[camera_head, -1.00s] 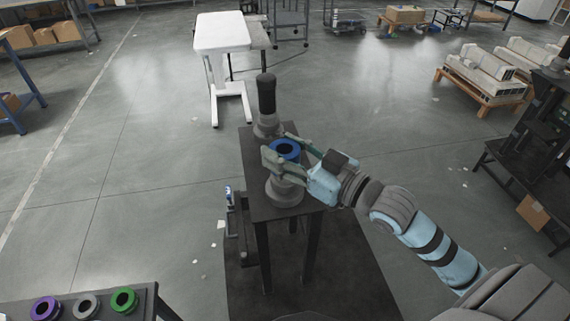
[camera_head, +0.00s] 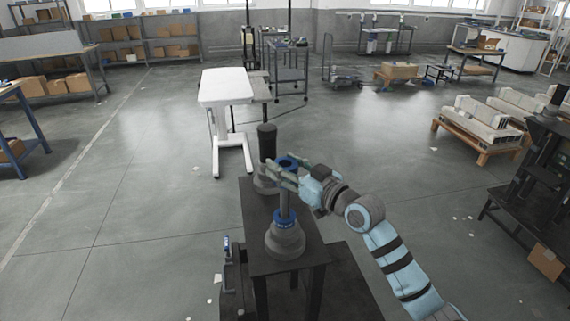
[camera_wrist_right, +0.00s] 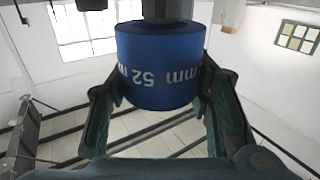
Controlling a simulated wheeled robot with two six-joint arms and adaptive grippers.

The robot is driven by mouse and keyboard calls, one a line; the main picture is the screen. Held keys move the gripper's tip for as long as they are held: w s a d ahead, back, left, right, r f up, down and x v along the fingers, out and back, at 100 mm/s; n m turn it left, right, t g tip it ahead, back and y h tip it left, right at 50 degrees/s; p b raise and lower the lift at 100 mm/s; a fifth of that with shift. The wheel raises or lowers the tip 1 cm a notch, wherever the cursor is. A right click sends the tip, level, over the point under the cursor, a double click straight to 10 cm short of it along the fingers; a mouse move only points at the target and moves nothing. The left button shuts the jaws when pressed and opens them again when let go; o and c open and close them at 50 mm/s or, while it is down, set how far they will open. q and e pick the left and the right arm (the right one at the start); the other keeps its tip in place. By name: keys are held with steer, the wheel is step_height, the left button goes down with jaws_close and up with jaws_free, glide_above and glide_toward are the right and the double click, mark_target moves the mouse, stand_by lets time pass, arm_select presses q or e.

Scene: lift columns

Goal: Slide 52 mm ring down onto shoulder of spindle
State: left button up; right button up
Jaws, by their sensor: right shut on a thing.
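The blue ring marked 52 mm (camera_wrist_right: 160,65) is between the fingers of my right gripper (camera_head: 282,173), which is shut on it. In the head view the blue ring (camera_head: 287,163) is at the top of the spindle's grey shaft (camera_head: 285,195). The wrist view shows a dark grey cylinder (camera_wrist_right: 167,9) meeting one end of the ring. I cannot tell how far the shaft is inside it. The spindle's wide grey base (camera_head: 285,241) stands upright on the dark stand, with a blue band (camera_head: 286,221) around its neck. My left gripper is out of view.
A second upright post with a dark top (camera_head: 267,143) stands close behind on the same dark stand (camera_head: 258,212). A white table (camera_head: 226,88) is farther back. Pallets with grey blocks (camera_head: 480,128) are at right. The floor to the left is open.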

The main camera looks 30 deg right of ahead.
mark_target(286, 201)
steer(key=shift+f+b, duration=4.8)
steer(key=shift+f, duration=0.7)
steer(key=o, duration=1.5)
steer(key=v, duration=0.7)
steer(key=shift+d, duration=0.1)
steer(key=shift+s+r, duration=0.15)
steer(key=shift+s, duration=0.2)
